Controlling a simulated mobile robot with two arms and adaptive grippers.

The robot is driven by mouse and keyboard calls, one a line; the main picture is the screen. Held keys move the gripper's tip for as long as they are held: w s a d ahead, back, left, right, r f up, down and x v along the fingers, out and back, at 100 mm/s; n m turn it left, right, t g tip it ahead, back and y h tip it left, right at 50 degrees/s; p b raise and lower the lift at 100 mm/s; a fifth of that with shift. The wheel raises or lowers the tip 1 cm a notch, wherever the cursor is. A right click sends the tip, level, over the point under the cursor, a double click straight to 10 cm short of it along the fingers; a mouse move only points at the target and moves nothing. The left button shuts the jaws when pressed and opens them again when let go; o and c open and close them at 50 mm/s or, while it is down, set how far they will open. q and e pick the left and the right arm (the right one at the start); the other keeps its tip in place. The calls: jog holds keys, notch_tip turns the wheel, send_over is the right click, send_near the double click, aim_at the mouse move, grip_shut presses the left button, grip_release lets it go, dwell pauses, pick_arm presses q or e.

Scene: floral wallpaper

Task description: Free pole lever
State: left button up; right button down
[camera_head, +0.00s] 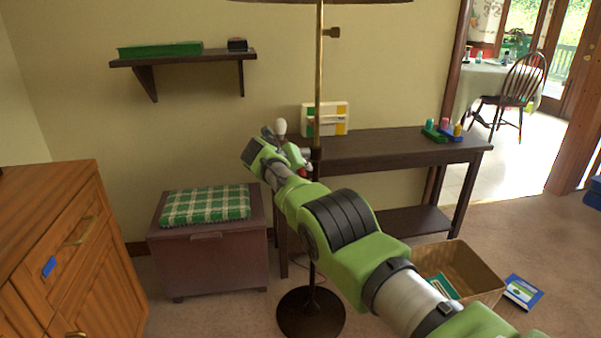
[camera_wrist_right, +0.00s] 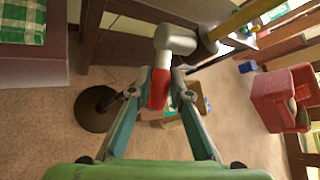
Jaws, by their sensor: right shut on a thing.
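A floor-standing pole (camera_head: 319,90) rises from a round dark base (camera_head: 310,314). A small brass lever (camera_head: 331,32) sticks out to the right near its top. My right gripper (camera_head: 285,150) is beside the pole at tabletop height, well below the lever. In the wrist view my right gripper (camera_wrist_right: 160,95) is shut on the red handle of a mallet-like tool (camera_wrist_right: 159,88). The tool's pale head (camera_wrist_right: 176,40) lies beyond the fingertips, near the pole (camera_wrist_right: 240,20) in the picture; contact cannot be told. The pale head also shows in the head view (camera_head: 280,127). My left gripper is not in view.
A dark side table (camera_head: 400,148) stands behind the pole, with a white case (camera_head: 325,118) on it. A chest (camera_head: 207,250) with a checked cushion is left of the pole. A bin (camera_head: 470,268) stands on the right. A shelf (camera_head: 190,58) hangs at upper left.

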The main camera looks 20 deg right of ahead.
jog(key=shift+d+r, duration=0.2)
jog(key=shift+d, duration=0.05)
jog(key=c, duration=2.1)
grip_release()
jog(key=shift+s, duration=0.1)
jog(key=shift+c, duration=0.2)
jog(key=shift+s+r, duration=0.1)
